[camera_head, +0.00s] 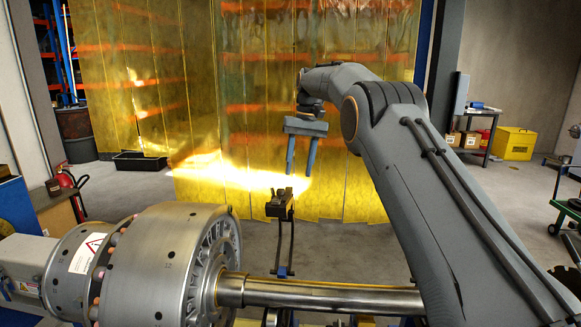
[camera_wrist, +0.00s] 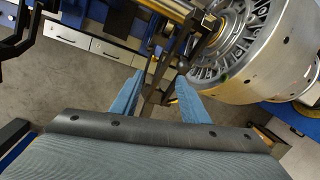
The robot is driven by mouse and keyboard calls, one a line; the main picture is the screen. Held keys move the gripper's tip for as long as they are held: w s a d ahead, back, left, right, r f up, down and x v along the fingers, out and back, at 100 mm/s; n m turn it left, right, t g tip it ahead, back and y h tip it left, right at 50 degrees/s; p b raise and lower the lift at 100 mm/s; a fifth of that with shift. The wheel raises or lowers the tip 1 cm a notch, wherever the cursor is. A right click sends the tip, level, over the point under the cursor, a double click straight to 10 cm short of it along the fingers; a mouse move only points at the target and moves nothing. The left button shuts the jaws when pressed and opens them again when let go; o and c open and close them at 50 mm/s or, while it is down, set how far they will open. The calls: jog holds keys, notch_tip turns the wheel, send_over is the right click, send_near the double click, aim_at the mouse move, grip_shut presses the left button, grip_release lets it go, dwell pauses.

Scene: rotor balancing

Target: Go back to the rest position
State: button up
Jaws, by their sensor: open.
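My gripper (camera_head: 300,168) hangs from my raised grey arm, fingers pointing down, in front of the yellow curtain. Its two blue fingers are apart with nothing between them. In the wrist view my gripper (camera_wrist: 160,82) also shows open and empty, with the floor and a dark frame beyond the fingertips. The silver rotor (camera_head: 165,265) lies on its side at the lower left of the head view, with its shaft (camera_head: 320,296) running right. Its bladed end (camera_wrist: 225,45) shows at the upper right of the wrist view. The fingers look clear of the rotor.
A small dark clamp on a stand (camera_head: 279,205) is below the gripper. Yellow strip curtains (camera_head: 120,80) hang behind. A yellow box (camera_head: 514,143) stands at right. Open floor (camera_head: 345,235) lies between.

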jog(key=s+d+f, duration=0.5)
jog(key=s, duration=0.9)
jog(key=s+d+f+m+t+h, duration=0.1)
jog(key=s+d+f, duration=0.4)
jog(key=s, duration=1)
jog(key=s+d+f, duration=0.5)
jog(key=s+d, duration=0.2)
jog(key=s, duration=0.7)
jog(key=shift+s+f+m+t+h, duration=0.15)
jog(key=shift+s+m+t+h, duration=0.15)
jog(key=shift+m, duration=0.1)
